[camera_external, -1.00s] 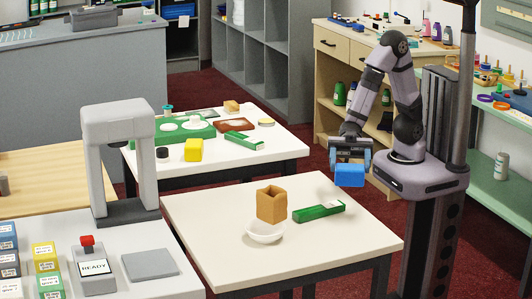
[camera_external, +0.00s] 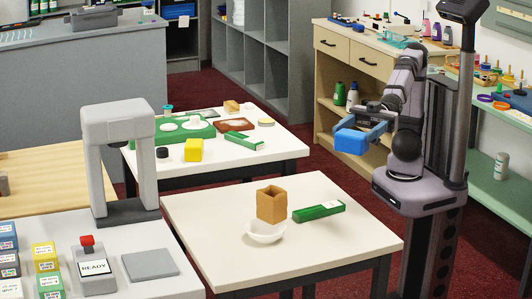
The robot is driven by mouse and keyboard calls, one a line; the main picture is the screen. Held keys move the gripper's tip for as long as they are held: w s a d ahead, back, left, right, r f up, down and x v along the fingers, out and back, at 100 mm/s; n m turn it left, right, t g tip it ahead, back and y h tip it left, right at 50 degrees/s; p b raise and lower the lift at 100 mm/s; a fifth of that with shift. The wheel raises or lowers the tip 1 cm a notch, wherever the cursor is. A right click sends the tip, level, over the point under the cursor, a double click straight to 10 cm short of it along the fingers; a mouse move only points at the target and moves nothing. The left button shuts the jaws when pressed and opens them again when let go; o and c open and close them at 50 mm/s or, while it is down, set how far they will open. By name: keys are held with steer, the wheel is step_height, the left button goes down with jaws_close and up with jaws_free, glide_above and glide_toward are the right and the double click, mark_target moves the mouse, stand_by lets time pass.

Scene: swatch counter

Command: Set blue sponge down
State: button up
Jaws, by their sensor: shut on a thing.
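The blue sponge (camera_external: 350,141) is a bright blue block at the front of my gripper (camera_external: 364,132). My gripper is shut on it and holds it in the air, above and behind the right part of the near white table (camera_external: 345,235). The sponge touches no surface. The fingertips are partly hidden by the sponge.
The far white table (camera_external: 270,148) holds a yellow block (camera_external: 193,150) and several other things. The near table's front and left parts are clear.

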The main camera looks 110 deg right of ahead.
steer(key=w+d+f+m+t+h, duration=0.1)
steer(key=w+d+m+t+h, duration=0.15)
steer(key=w+d+h, duration=0.35)
steer(key=m+h+b, duration=0.2)
steer(key=m+h, duration=0.3)
glide_above(303, 204)
steer(key=shift+t, duration=0.45)
steer(key=shift+s+d+f, duration=0.1)
steer(key=shift+f, duration=7.7)
steer(key=shift+f+b, duration=0.6)
steer(key=shift+f, duration=1.2)
steer(key=shift+f, duration=0.2)
steer(key=o, duration=1)
